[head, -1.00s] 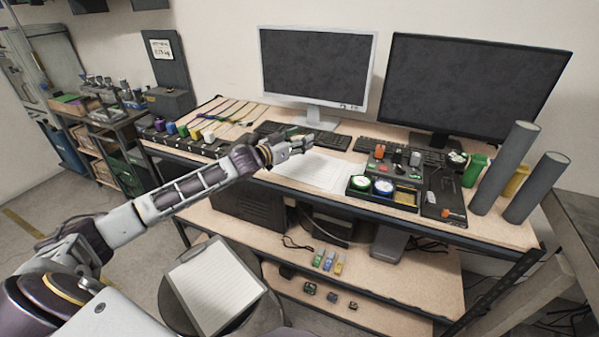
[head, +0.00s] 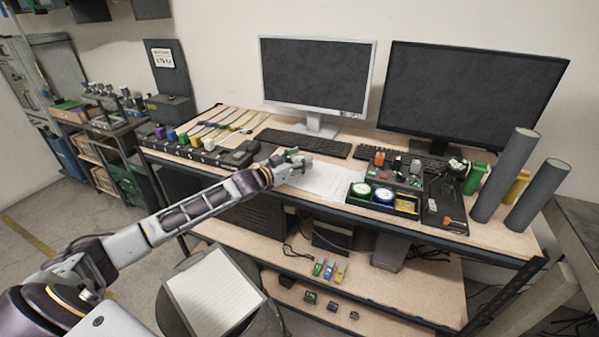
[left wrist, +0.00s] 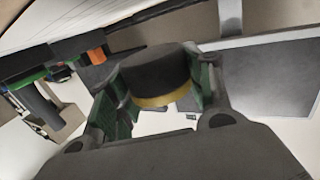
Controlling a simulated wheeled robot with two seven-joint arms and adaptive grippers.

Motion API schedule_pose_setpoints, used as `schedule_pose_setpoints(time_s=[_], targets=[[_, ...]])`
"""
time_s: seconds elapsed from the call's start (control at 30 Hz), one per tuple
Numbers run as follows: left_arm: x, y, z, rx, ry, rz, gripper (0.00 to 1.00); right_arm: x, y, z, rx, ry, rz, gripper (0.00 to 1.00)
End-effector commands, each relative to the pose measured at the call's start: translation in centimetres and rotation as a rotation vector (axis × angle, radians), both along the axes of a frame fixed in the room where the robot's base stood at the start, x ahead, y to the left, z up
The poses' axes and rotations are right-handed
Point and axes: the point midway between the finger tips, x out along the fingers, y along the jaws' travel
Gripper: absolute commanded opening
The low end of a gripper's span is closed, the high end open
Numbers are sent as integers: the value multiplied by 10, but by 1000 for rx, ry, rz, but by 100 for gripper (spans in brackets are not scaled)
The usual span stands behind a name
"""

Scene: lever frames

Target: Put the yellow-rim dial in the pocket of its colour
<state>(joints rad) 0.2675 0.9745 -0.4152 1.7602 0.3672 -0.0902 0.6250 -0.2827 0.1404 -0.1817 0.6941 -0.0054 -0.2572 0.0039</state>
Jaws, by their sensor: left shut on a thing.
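My left gripper (head: 296,162) reaches in from the left and is above the paper near the front of the desk. In the left wrist view the gripper (left wrist: 158,100) is shut on the yellow-rim dial (left wrist: 153,72), a dark round knob with a yellow band at one edge. In the head view the dial is too small to make out. The black tray (head: 384,206) lies right of the gripper, apart from it. My right gripper is not in view.
A panel with switches (head: 392,170) stands behind the tray. Grey cylinders (head: 505,172) stand at the desk's right end. Keyboard (head: 303,144) and monitors (head: 317,78) are behind the gripper. White paper (head: 325,182) lies between gripper and tray.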

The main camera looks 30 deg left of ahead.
Motion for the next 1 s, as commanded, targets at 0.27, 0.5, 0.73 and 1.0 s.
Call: schedule_pose_setpoints(time_s=[0.27, 0.5, 0.73, 1.0], targets=[[0, 0, -2, -1, -1, 0, 25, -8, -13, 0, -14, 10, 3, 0], [0, 0, -25, -1, 3, 1, 25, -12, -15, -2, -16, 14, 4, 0], [0, 0, -42, -1, -1, 0, 25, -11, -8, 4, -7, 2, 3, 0], [0, 0, -45, 0, -1, 0, 25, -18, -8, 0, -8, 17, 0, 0]])
